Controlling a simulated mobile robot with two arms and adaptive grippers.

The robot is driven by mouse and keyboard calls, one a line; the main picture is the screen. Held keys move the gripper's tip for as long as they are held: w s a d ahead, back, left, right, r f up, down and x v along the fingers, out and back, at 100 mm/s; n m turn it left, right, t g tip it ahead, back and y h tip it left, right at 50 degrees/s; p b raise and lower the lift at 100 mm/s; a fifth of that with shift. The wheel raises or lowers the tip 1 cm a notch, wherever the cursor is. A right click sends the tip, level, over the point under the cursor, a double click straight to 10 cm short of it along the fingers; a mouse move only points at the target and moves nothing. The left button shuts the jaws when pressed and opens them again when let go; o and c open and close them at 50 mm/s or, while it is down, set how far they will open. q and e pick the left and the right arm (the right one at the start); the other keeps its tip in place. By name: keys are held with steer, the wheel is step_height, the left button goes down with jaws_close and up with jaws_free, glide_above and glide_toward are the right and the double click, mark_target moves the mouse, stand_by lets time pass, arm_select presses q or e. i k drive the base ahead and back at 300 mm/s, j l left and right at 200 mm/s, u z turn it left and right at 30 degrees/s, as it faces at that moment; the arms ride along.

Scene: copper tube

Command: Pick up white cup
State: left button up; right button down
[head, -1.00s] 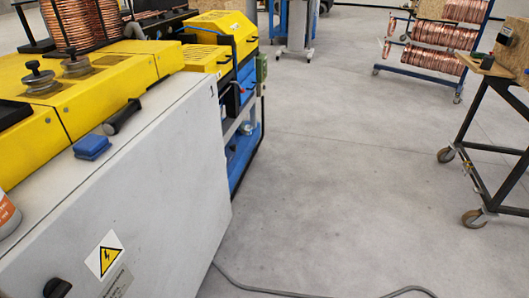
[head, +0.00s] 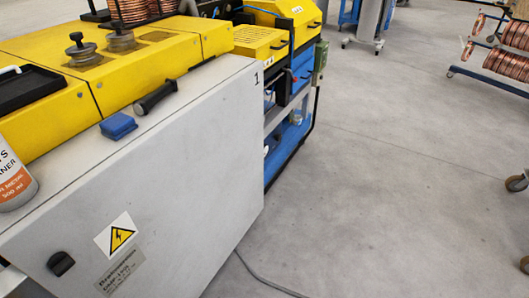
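I cannot make out a whole white cup in the head view. A small white curved edge (head: 9,70) shows at the far left, by the black tray (head: 40,88) on the yellow machine; it is too cut off to tell what it is. Neither of my grippers is in view.
A grey cabinet (head: 150,190) fills the left, with a blue block (head: 118,126), a black-handled tool (head: 155,97) and a white and orange cleaner container (head: 14,178) on top. The yellow machine (head: 150,65) stands behind. Grey floor (head: 390,190) is open to the right; a cable (head: 262,280) lies on it.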

mark_target(296, 117)
steer(key=i+l+z, duration=0.3)
steer(key=i, duration=0.3)
steer(key=i+l+z, duration=0.3)
steer(key=i, duration=0.35)
steer(key=i+z, duration=0.3)
steer(key=i, duration=0.35)
steer(key=i+l+u, duration=0.1)
steer(key=i+u, duration=0.25)
steer(key=i+l+u, duration=0.2)
steer(key=i+u, duration=0.2)
steer(key=i+l+u, duration=0.55)
steer(key=u, duration=0.2)
steer(key=i+l+u, duration=0.2)
steer(key=l+u, duration=0.25)
steer(key=i+l+u, duration=0.1)
steer(key=u, duration=0.3)
steer(key=l+u, duration=0.4)
steer(key=i+l, duration=0.05)
steer(key=l, duration=0.05)
